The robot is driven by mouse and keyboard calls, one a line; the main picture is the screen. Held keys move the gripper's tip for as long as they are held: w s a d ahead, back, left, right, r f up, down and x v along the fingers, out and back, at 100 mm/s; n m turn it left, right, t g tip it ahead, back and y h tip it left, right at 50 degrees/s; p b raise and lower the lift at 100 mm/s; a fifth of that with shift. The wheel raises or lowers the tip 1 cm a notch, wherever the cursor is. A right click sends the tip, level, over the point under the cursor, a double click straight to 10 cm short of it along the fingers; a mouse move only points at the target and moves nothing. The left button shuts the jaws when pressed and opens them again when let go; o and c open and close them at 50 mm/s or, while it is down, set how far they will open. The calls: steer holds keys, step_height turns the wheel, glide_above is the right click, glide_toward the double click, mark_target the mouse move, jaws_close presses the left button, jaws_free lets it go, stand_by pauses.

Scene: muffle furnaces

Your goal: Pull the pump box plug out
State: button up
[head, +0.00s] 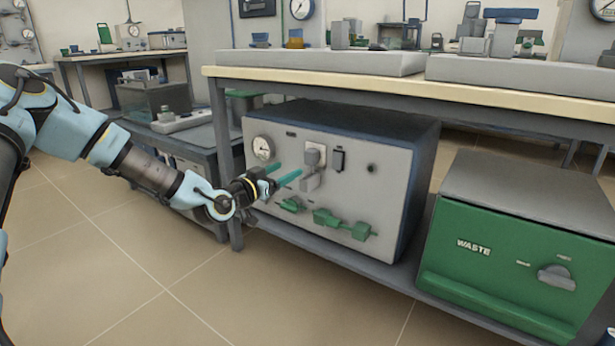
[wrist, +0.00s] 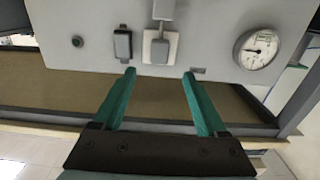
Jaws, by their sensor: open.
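The pump box (head: 395,190) is a dark blue case with a light grey front, on the shelf under the bench. A grey plug (head: 311,181) sits at the pale socket plate (head: 316,148) on that front. In the wrist view the fingertips (wrist: 159,72) lie either side of the plate's line, apart from the plug.
A round gauge (head: 262,147), a black switch (head: 339,160) and green valve fittings (head: 340,223) are on the same front. The bench top (head: 470,88) overhangs the box. A green waste box (head: 500,262) stands to the right. The floor in front is clear.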

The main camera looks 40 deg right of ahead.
mark_target(308, 158)
steer(key=b+x, duration=0.3)
steer(key=x, duration=0.8)
steer(key=shift+r, duration=0.15)
jaws_close()
stand_by(0.4)
stand_by(0.8)
